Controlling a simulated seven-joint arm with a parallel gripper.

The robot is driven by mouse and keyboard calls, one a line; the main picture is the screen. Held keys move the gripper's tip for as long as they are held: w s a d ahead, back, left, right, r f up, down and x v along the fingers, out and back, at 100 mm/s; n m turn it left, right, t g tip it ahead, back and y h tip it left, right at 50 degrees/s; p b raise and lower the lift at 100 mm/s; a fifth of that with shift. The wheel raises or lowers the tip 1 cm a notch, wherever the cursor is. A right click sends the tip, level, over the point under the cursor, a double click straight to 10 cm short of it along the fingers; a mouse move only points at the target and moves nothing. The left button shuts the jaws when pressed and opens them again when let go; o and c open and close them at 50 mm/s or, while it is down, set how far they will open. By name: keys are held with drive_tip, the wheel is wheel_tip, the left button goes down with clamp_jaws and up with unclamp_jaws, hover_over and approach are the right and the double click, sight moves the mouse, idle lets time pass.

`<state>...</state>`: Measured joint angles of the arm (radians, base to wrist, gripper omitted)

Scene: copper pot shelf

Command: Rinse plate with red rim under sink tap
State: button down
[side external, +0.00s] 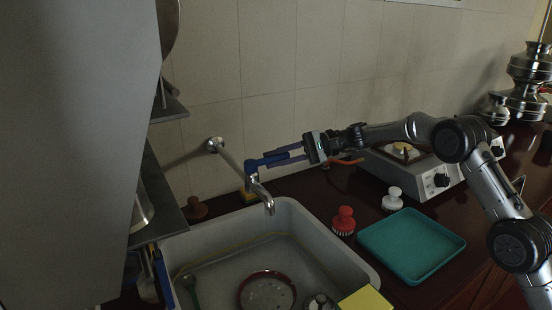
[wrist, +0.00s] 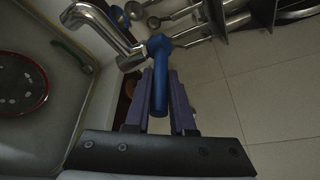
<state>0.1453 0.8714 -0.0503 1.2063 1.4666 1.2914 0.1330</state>
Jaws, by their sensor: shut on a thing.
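The plate with the red rim (side external: 267,291) lies in the grey sink (side external: 350,262), with small pale bits on its dark face. It also shows at the left edge of the wrist view (wrist: 22,82). The silver tap (side external: 261,193) reaches over the sink's back edge; its spout shows in the wrist view (wrist: 98,22). My gripper (side external: 280,157) is at the tap's blue lever (side external: 258,162). In the wrist view the lever (wrist: 160,84) lies between my two fingers, and they are shut on it. No water stream is visible at the spout.
A green-handled utensil (side external: 190,286) and a small metal item (side external: 319,302) are in the sink. A yellow sponge (side external: 366,299) is at its front corner. Red (side external: 344,220) and white (side external: 393,198) brushes and a teal tray (side external: 410,244) stand right. A shelf (side external: 160,200) is left.

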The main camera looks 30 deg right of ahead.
drive_tip(key=shift+s+a+m+t+h, duration=0.1)
drive_tip(key=shift+s+m+t+h, duration=0.5)
drive_tip(key=shift+m+t, duration=0.4)
drive_tip(key=shift+s+a+m+t+h, duration=0.1)
drive_tip(key=shift+s+m+t+h, duration=0.6)
drive_tip(key=shift+t, duration=0.5)
drive_tip(key=shift+w, duration=0.2)
drive_tip(key=c, duration=0.8)
unclamp_jaws()
drive_tip(key=shift+o, duration=0.2)
drive_tip(key=v, duration=1.4)
